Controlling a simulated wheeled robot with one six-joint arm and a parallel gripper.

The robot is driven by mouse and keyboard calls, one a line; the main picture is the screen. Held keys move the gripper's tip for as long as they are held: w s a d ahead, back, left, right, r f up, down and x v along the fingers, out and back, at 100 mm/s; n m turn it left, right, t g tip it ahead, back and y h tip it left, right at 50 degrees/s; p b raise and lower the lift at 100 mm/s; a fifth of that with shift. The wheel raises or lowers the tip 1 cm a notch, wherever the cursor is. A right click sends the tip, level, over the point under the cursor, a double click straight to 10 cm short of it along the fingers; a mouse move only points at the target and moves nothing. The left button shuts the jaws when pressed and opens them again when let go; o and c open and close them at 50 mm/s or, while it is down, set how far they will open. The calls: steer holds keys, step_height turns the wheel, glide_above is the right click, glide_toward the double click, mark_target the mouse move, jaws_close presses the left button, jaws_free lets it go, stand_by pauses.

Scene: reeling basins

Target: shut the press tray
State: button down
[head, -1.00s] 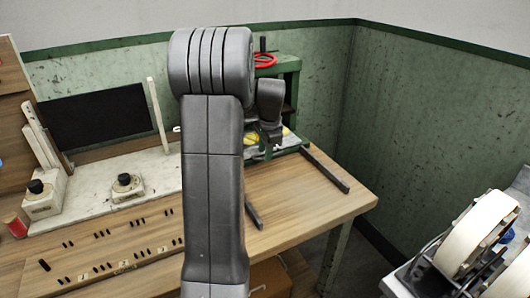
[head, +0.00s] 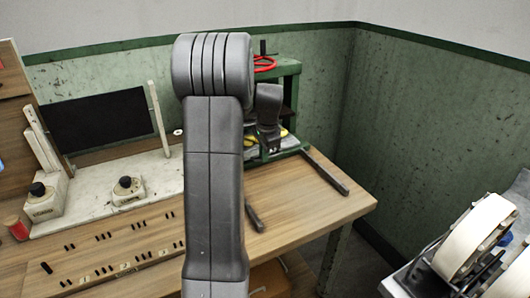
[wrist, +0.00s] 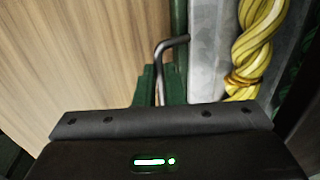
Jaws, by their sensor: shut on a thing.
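The press (head: 290,72) is a green frame with a red wheel on top, standing at the back of the wooden bench. Its grey metal tray (wrist: 207,60) shows in the wrist view, with a twisted yellow skein (wrist: 258,40) lying on it. A bent metal handle (wrist: 172,43) rises at the tray's left edge. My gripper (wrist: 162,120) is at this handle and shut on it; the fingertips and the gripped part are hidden. In the head view my arm covers part of the press and tray, so how far the tray stands out is hard to tell.
Two dark bars (head: 326,172) lie on the bench in front of the press. A white block with a black knob (head: 127,190) and a dark panel (head: 100,118) stand at left. A white wheel machine (head: 476,238) is at lower right.

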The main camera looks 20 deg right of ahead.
steer(key=shift+w+r, duration=0.1)
steer(key=shift+w, duration=0.1)
steer(key=c, duration=1.5)
jaws_free()
steer(key=shift+w, duration=0.1)
steer(key=s+r, duration=0.1)
steer(key=r, duration=0.8)
steer(key=s+r, duration=0.1)
steer(key=r, duration=0.3)
steer(key=shift+s+d+r+p, duration=0.1)
steer(key=shift+s+r+p, duration=0.15)
steer(key=shift+s+p, duration=0.1)
